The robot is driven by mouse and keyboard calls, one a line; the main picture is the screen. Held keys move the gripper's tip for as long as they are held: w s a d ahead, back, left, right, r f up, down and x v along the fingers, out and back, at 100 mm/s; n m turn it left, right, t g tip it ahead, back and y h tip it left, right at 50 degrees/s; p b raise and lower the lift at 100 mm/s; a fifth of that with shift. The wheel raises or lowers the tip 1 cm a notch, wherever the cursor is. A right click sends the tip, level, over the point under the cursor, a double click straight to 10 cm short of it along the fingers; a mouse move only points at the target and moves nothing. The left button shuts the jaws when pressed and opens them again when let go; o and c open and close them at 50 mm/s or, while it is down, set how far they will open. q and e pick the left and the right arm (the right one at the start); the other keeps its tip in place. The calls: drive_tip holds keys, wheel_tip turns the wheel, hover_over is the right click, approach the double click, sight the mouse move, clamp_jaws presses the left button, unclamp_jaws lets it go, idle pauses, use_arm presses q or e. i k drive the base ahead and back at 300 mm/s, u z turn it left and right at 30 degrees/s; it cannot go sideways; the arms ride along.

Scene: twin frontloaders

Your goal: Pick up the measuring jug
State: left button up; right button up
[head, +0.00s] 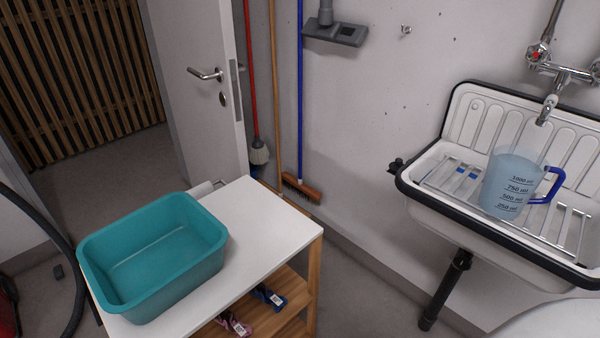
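The measuring jug (510,181) is translucent with a blue tint, dark volume marks up to 1000 ml and a blue handle on its right side. It stands upright on the metal rack of the white sink (424,218), below the tap (547,109). Whether the blue tint comes from liquid inside, I cannot tell for sure. Neither of my grippers shows in the head view.
A teal basin (152,254) sits on a white-topped wooden cart (264,222) at lower left, with small items on the shelf below. Brooms (301,188) lean against the wall behind it. A door (187,50) stands open. Floor shows between cart and sink.

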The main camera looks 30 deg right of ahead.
sight(512, 174)
drive_tip(key=z, duration=2.3)
drive_tip(key=k, duration=0.3)
drive_tip(key=z, duration=0.45)
drive_tip(key=i, duration=0.4)
drive_tip(key=u, duration=0.2)
